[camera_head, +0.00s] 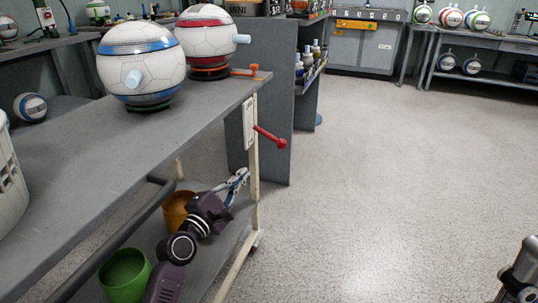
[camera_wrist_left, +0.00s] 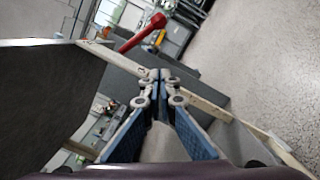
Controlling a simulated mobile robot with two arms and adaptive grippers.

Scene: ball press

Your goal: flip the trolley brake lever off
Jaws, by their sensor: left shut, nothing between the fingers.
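The red brake lever (camera_head: 270,137) sticks out from a white plate (camera_head: 248,122) on the trolley's end post and slants down to the right, ending in a round knob. In the left wrist view the lever (camera_wrist_left: 143,33) lies just beyond the fingertips. My left gripper (camera_head: 243,173) is below and slightly left of the lever, beside the end post, with its fingers shut and empty. In the left wrist view my left gripper (camera_wrist_left: 160,76) points towards the lever, with a visible gap.
The trolley top (camera_head: 110,150) carries a blue-striped ball (camera_head: 140,65) and a red-striped ball (camera_head: 208,40). An orange cup (camera_head: 176,210) and a green cup (camera_head: 125,275) stand on the lower shelf near my left arm. A grey panel (camera_head: 278,160) stands behind the lever. The floor to the right is clear.

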